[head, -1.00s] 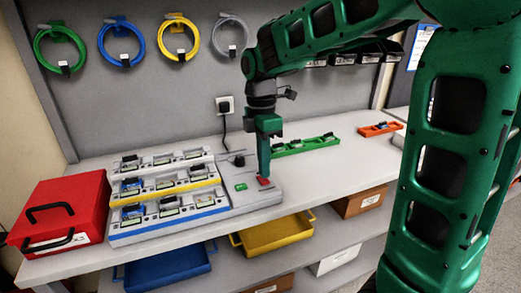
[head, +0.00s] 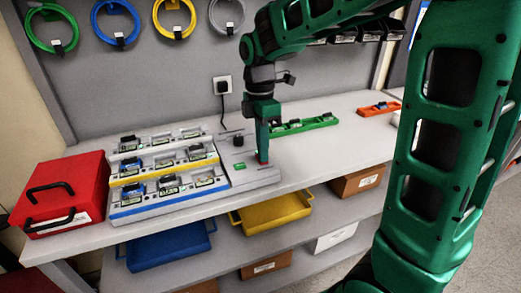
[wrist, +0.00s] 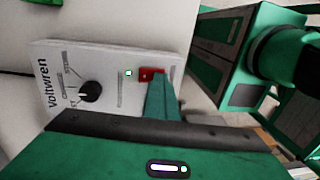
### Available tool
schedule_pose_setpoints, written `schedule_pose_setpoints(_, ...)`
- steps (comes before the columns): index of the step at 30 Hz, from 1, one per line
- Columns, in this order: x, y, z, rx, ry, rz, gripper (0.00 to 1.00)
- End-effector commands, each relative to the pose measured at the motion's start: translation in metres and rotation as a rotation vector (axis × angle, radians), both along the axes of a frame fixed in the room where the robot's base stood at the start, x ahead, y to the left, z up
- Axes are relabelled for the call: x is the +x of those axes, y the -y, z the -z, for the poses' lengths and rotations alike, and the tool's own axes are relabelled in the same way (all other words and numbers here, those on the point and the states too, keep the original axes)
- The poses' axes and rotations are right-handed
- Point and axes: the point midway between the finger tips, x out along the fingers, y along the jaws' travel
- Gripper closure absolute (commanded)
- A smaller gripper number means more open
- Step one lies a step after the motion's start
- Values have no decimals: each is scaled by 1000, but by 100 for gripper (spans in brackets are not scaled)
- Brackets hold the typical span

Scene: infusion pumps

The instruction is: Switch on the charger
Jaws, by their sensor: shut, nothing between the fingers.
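The charger (head: 250,177) is a pale grey unit at the right end of the battery rows. In the wrist view, its panel (wrist: 108,58) reads "Voltwren" and has a black knob (wrist: 90,92), a small lit green-white lamp (wrist: 129,73) and a red switch (wrist: 147,74). My gripper (head: 263,160) points straight down with its fingers shut and empty. Its tip is at the red switch and looks to be touching it. The fingers (wrist: 158,95) hide part of the switch, so I cannot tell its position.
Three rows of battery slots, white, yellow and blue (head: 168,207), stand left of the charger, with a red case (head: 60,190) beyond. A green tray (head: 310,125) and an orange tray (head: 380,109) lie behind and right. A wall socket (head: 222,85) holds a plug.

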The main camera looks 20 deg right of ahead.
Motion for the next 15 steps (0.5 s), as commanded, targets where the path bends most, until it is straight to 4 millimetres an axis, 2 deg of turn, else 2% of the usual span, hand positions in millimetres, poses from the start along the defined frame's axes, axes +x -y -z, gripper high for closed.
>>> schedule_pose_setpoints(9,13,0,-1,0,-1,-1,100)
schedule_pose_setpoints(15,14,0,-2,0,0,-1,100)
